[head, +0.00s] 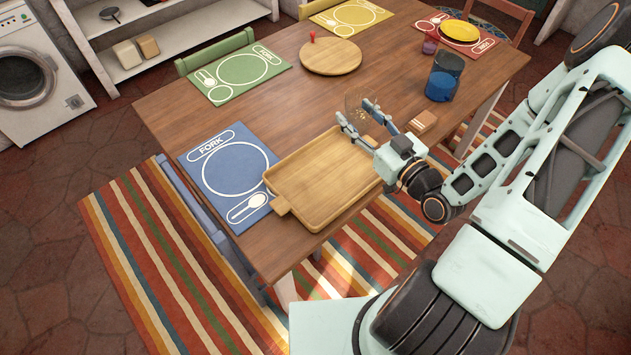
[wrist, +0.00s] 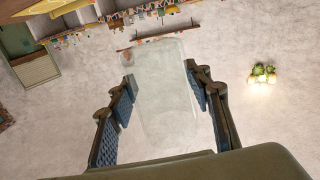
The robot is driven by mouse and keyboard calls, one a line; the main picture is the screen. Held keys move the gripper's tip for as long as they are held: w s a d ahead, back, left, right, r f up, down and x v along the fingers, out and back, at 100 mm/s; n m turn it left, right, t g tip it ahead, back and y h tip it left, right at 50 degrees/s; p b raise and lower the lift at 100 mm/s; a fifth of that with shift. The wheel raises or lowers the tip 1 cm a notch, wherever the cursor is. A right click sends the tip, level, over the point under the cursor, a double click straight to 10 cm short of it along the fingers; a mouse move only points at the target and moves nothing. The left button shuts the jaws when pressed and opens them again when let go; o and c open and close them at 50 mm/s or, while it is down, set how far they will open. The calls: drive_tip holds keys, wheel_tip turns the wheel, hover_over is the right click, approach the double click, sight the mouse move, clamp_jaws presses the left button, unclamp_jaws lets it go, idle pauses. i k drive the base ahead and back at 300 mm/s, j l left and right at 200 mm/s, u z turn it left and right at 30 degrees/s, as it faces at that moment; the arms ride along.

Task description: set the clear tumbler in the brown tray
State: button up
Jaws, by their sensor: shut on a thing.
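The clear tumbler (wrist: 163,95) is see-through and stands out between the two finger pads in the wrist view. In the head view it is a faint glassy shape (head: 356,98) at the fingertips. My gripper (head: 356,113) is shut on it; the fingers also show in the wrist view (wrist: 160,100). The brown tray (head: 283,207) is a wooden rectangle with a low rim and a handle, lying at the table's near edge. It looks empty. The gripper and tumbler appear by the tray's far right corner. I cannot tell their height over the table.
A round board (head: 331,57) lies farther back. A blue placemat (head: 228,170) adjoins the tray's left side. A red cup (head: 430,43) stands near the yellow plate (head: 460,31).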

sight(309, 203)
drive_tip(key=k+j, duration=0.15)
drive_tip(key=j, duration=0.2)
drive_tip(key=k+j, duration=0.1)
drive_tip(key=j, duration=0.3)
drive_tip(key=k+j, duration=0.15)
drive_tip(key=j, duration=0.2)
drive_tip(key=k+j, duration=0.15)
drive_tip(key=j, duration=0.2)
